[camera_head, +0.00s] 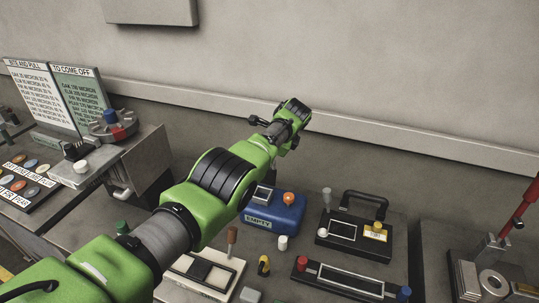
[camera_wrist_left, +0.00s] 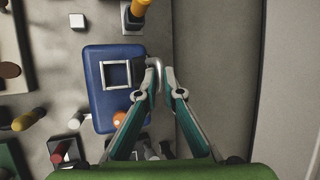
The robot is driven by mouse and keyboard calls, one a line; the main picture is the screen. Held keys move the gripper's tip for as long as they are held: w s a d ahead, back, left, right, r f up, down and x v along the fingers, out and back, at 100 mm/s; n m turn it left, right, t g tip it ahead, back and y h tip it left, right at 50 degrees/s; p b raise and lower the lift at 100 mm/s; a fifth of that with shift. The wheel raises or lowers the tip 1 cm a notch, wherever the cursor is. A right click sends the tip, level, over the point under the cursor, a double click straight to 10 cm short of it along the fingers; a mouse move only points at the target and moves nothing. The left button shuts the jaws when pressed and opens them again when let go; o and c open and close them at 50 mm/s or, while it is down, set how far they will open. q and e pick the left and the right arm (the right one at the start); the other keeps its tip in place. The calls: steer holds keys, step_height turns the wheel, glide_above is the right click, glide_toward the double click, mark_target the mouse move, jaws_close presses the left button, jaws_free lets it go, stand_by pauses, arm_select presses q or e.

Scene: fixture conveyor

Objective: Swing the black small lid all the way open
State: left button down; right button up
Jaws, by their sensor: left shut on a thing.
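The blue box (camera_head: 272,214), labelled EMPTY, stands on the bench, partly behind my left arm. Its pale square frame (camera_wrist_left: 117,74) and orange knob (camera_wrist_left: 119,117) show in the left wrist view, and the inside of the frame looks uncovered. A thin dark piece (camera_wrist_left: 138,73) beside the frame may be the small black lid seen nearly edge-on; I cannot be sure. My left gripper (camera_wrist_left: 160,70) is shut at a bent metal handle (camera_wrist_left: 154,62) by the box's wall-side edge. In the head view the left gripper's fingertips are hidden. My right gripper is out of view.
A black fixture (camera_head: 355,240) with a handle stands right of the box. A cream tray (camera_head: 205,276) and a long black fixture (camera_head: 345,281) lie nearer. A white peg (camera_head: 283,243) stands in front of the box. The wall (camera_head: 400,70) is behind.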

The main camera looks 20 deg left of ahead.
arm_select(q)
steer(key=c, duration=2.4)
jaws_free()
steer(key=shift+w+r+t, duration=0.3)
steer(key=shift+w+r, duration=0.25)
steer(key=shift+r, duration=0.1)
steer(key=shift+o, duration=1.2)
steer(key=shift+w+f, duration=0.15)
steer(key=shift+w, duration=0.05)
steer(key=shift+w+f, duration=0.2)
steer(key=shift+f, duration=0.1)
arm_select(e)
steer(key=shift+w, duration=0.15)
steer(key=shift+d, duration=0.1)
arm_select(q)
steer(key=v, duration=1.1)
steer(key=shift+s+d+r, duration=0.2)
steer(key=shift+s+r, duration=0.1)
